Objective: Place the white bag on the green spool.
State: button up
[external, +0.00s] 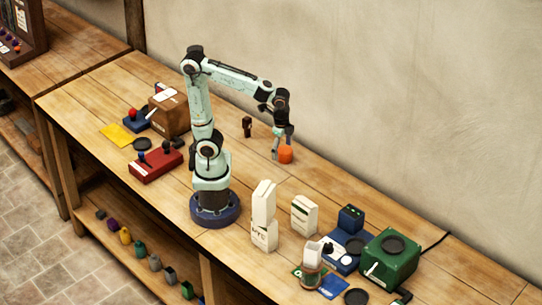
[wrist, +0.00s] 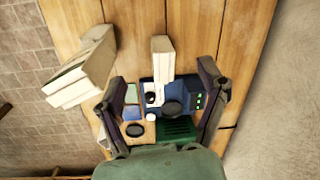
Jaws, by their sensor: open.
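Several white, bag-like packages stand right of my arm in the external view. A tall upper one (external: 264,203) rests on a lower one with dark lettering (external: 264,236). Another white package with a green stripe (external: 304,216) stands behind, and it also shows in the wrist view (wrist: 162,60). A small white piece (external: 313,253) is on top of a round spool-like thing (external: 312,278) at the front. I cannot tell for sure which is the white bag, or whether this is the green spool. My gripper (external: 281,150) is open and empty, away from the packages, near an orange object (external: 286,155).
A blue device (external: 350,218) and a green box (external: 393,257) with a black disc on top crowd the right end. A red box (external: 156,165) and a brown carton (external: 169,115) stand left. The wall runs behind. Bench around the orange object is mostly clear.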

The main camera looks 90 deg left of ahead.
jog(key=s+a+f+n, duration=0.3)
jog(key=s+a+n, duration=0.3)
jog(key=s, duration=0.3)
jog(key=shift+s+n, duration=0.35)
jog(key=shift+n, duration=0.45)
jog(key=shift+d+f, duration=0.1)
